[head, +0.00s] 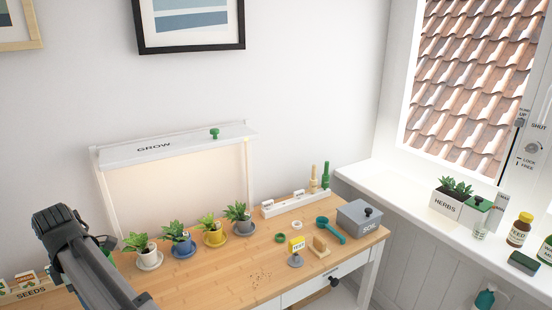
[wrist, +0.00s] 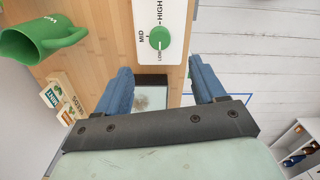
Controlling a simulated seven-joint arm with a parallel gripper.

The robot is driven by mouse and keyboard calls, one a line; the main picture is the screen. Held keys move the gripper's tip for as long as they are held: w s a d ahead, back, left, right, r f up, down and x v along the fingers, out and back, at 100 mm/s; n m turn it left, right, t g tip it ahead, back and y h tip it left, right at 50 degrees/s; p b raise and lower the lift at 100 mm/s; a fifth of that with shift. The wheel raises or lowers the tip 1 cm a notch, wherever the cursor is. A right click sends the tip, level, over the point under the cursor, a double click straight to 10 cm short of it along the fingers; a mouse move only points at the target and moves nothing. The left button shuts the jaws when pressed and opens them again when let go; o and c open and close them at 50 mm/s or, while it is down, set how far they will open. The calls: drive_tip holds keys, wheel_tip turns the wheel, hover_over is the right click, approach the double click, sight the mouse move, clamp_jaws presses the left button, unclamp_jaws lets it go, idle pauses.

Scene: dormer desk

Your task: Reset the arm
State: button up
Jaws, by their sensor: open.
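My gripper (wrist: 163,82) shows in the wrist view with its two blue fingers wide apart. Nothing is held between them. Beyond the fingers is a pale panel or tray (wrist: 151,82) with a brown patch, partly hidden by my gripper. In the head view my grey arm comes in at the lower left, over the left end of the wooden desk (head: 205,275). My fingertips cannot be made out there.
The wrist view shows a green watering can (wrist: 35,40), a white dial panel (wrist: 172,20) with a green knob, and a seeds box (wrist: 68,100). Several potted plants stand right of my arm, before the grow-light frame (head: 170,142). A grey soil box (head: 360,218) stands farther right.

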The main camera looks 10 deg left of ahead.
drive_tip(key=w+d+f+m+h, duration=0.2)
drive_tip(key=w+d+f+m, duration=0.2)
drive_tip(key=d+f+m, duration=0.9)
drive_tip(key=w+d+f+m+g+h, duration=0.15)
drive_tip(key=w+d+f+m, duration=0.25)
drive_tip(key=d+f, duration=1)
drive_tip(key=w+d+f+m+t+h, duration=0.1)
drive_tip(key=w+d+f+m+h, duration=0.5)
drive_tip(key=d, duration=1.4)
drive_tip(key=s+d+f+m+g+y, duration=0.2)
drive_tip(key=s+d+f+y, duration=0.15)
drive_tip(key=d+f, duration=0.4)
drive_tip(key=s+d+f+m+g+y, duration=0.2)
drive_tip(key=s+d+f, duration=0.2)
drive_tip(key=d+f, duration=0.4)
drive_tip(key=s+d+f+m+g+y, duration=0.1)
drive_tip(key=s+d+f+y, duration=0.1)
drive_tip(key=s+d, duration=0.3)
drive_tip(key=s+d+f+m+g+y, duration=0.1)
drive_tip(key=s+d+f, duration=0.3)
drive_tip(key=s, duration=0.5)
drive_tip(key=shift+d+f+y, duration=0.4)
drive_tip(key=shift+d+y, duration=0.1)
